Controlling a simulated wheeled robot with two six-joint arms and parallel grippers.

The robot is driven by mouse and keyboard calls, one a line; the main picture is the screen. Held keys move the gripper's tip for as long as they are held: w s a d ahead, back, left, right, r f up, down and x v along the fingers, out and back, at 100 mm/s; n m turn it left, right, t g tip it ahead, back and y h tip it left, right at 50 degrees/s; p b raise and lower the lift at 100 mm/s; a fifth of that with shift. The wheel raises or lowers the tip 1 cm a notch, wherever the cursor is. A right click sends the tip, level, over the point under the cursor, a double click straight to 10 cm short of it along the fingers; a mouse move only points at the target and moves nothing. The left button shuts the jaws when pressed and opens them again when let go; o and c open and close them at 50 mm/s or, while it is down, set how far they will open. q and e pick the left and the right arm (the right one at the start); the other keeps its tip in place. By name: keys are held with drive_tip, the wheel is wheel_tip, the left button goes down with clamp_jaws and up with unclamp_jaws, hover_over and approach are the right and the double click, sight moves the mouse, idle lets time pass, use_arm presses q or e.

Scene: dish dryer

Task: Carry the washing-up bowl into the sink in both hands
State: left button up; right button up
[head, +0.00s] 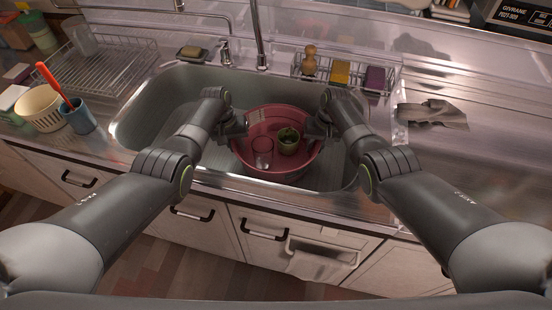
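The reddish-pink washing-up bowl (275,117) is upright within the outline of the metal sink (165,97), right of its middle. A clear glass (263,153) and a green cup (288,141) are inside the bowl. My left gripper (236,128) is at the bowl's left rim and my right gripper (318,129) is at its right rim. The fingers are dark and small, so I cannot tell whether they are shut on the rim. The bowl's underside is hidden, so I cannot tell whether it touches the sink floor.
The tap (259,40) rises behind the sink. A wire caddy (325,67) with a brush and sponges is at the back right. A dish rack (110,65) and a blue mug (78,117) are on the left. A grey cloth (433,113) lies on the clear right drainer.

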use_arm(q)
drive_tip(key=shift+o, duration=0.6)
drive_tip(key=shift+d, duration=0.1)
use_arm(e)
drive_tip(key=shift+o, duration=0.6)
drive_tip(key=shift+a, duration=0.1)
use_arm(q)
drive_tip(key=shift+r, duration=0.15)
drive_tip(key=shift+r, duration=0.25)
use_arm(e)
drive_tip(key=shift+r, duration=0.1)
use_arm(q)
wheel_tip(320, 180, up, 11)
drive_tip(key=a, duration=0.2)
use_arm(e)
wheel_tip(320, 180, up, 12)
drive_tip(key=d, duration=0.2)
use_arm(q)
drive_tip(key=shift+a, duration=0.1)
